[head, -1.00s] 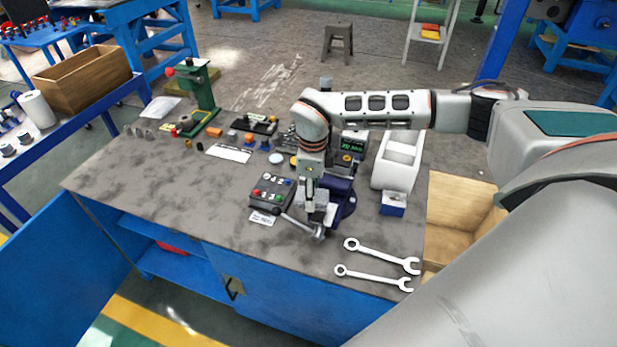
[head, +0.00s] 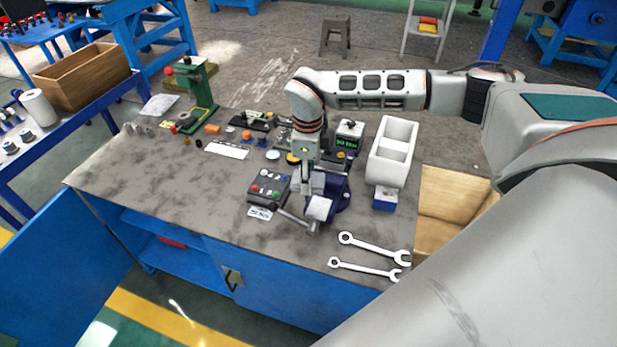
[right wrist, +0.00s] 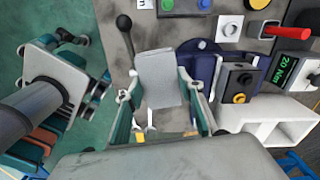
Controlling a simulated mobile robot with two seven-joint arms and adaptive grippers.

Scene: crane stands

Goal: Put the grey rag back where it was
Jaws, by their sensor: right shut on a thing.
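The grey rag (right wrist: 160,80) is a pale grey folded piece between the fingers of my right gripper (right wrist: 167,128) in the right wrist view. Whether the rag touches the vise is unclear. My left gripper is outside the head view; what seems to be it (right wrist: 82,80) shows at the left of the wrist view, its fingers unclear.
A button box (head: 268,190) stands left of the vise. Two wrenches (head: 370,247) lie to the front right. A white divided bin (head: 393,150) and a small blue-and-white box (head: 385,199) stand to the right. The left part of the workbench (head: 160,195) is clear.

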